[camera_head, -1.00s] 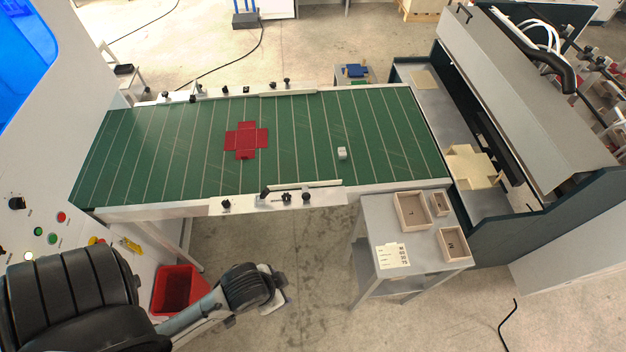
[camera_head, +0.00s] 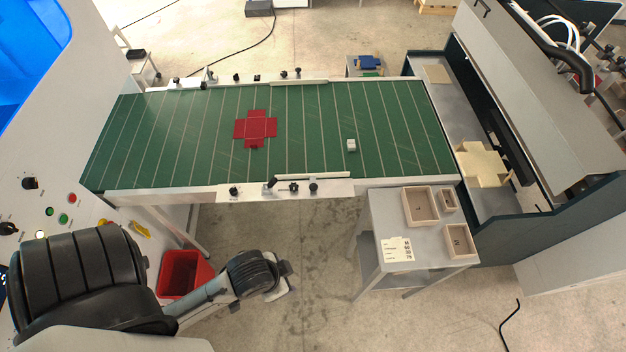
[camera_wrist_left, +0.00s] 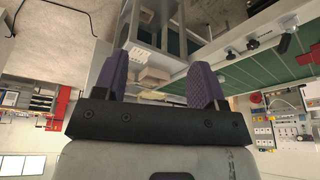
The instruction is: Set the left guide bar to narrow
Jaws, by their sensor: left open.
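The green belt table (camera_head: 200,165) has a near guide bar (camera_head: 310,181) on its front edge, with several black knobs (camera_head: 294,187) beside it. A far guide bar (camera_head: 300,82) with similar knobs runs along the back edge. I cannot tell which one the task calls left. My left arm is at the lower left in the head view, in front of the table; its fingertips cannot be made out there. In the left wrist view my left gripper (camera_wrist_left: 160,78) is open and empty. Its purple fingers are apart from the rail with knobs (camera_wrist_left: 252,44) beyond them. My right gripper is out of view.
A red cross-shaped blank (camera_head: 256,128) and a small white block (camera_head: 351,145) lie on the belt. A grey side table (camera_head: 385,215) with wooden trays (camera_head: 420,218) stands at the front right. A red bin (camera_head: 180,274) is near my left arm. Open floor lies between them.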

